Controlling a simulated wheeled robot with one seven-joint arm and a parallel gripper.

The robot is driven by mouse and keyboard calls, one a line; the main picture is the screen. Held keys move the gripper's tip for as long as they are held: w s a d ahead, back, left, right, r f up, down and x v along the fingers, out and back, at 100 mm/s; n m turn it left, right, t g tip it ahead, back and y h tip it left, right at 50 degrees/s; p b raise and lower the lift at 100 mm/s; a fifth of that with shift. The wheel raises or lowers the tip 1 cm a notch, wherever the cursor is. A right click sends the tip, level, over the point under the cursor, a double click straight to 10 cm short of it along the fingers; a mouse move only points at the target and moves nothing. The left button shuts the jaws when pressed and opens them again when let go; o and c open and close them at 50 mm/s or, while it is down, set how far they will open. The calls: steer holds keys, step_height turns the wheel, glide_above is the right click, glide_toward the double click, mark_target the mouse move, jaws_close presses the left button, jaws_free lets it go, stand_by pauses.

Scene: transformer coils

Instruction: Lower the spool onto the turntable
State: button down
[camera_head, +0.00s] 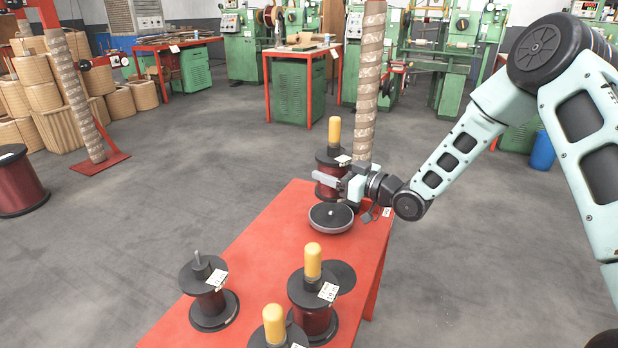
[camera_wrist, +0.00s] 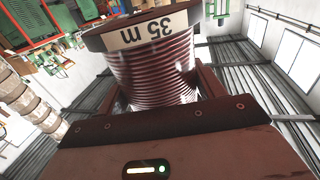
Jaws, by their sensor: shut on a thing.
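My gripper (camera_head: 328,179) comes in from the right over the red table and is shut on a spool of dark red wire (camera_head: 324,191) with black flanges and a yellow handle on top. In the wrist view, the spool (camera_wrist: 152,70) sits between the two jaws, its "35 m" label upside down. In the head view, the spool is upright, partly hidden by the gripper. The turntable (camera_head: 331,226), a round black disc with a grey rim and a small centre pin, shows bare just in front of and below the gripper. The spool's lower end is hidden, so its height cannot be told.
On the red table (camera_head: 262,246) stand two spools with yellow handles, (camera_head: 314,321) and (camera_head: 268,338), and a spool with a bare metal pin (camera_head: 208,303). A wrapped post (camera_head: 370,85) rises behind the gripper.

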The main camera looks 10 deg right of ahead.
steer(key=shift+w+d+f, duration=0.1)
steer(key=shift+w+f, duration=0.05)
steer(key=shift+f, duration=0.05)
steer(key=shift+f+b, duration=1.85)
steer(key=shift+f, duration=0.6)
steer(key=shift+f+b, duration=0.55)
steer(key=shift+f, duration=0.1)
steer(key=shift+c, duration=0.7)
jaws_free()
steer(key=shift+f, duration=0.1)
steer(key=p+v, duration=0.2)
steer(key=v, duration=1.5)
steer(key=shift+s, duration=0.3)
